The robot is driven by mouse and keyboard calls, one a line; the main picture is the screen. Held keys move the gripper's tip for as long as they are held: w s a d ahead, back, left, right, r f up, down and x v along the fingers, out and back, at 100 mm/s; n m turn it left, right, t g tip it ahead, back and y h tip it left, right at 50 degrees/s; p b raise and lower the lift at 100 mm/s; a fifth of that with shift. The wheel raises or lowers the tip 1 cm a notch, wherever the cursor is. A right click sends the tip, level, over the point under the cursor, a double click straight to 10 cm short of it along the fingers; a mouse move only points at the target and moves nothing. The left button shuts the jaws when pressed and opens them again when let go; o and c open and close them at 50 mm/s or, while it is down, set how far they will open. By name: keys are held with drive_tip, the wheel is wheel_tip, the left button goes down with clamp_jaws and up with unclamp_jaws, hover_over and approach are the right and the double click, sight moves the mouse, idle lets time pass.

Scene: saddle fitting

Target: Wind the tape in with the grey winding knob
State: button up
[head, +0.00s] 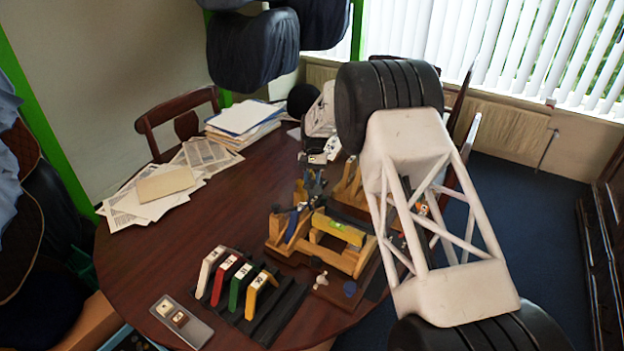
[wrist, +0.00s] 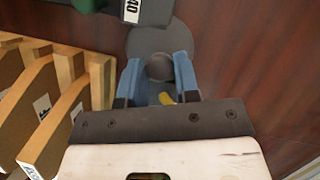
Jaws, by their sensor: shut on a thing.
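The grey winding knob (wrist: 160,70) shows in the wrist view as a dark, rounded piece above a flat grey disc (wrist: 146,42). My gripper (wrist: 159,62) has its two blue fingers on either side of the knob, shut on it. A grey block with a "40" label (wrist: 150,12) lies just beyond the disc; I cannot tell whether it is the tape's case. A small yellow piece (wrist: 166,98) shows between the fingers. No tape can be made out. In the head view the knob is too small or hidden to tell.
Pale wooden ribs (wrist: 62,115) stand close on the left in the wrist view.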

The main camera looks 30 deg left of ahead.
drive_tip(key=o, duration=0.9)
drive_tip(key=shift+r, duration=0.1)
drive_tip(key=v, duration=0.7)
drive_tip(key=shift+r, duration=0.3)
drive_tip(key=shift+w, duration=0.15)
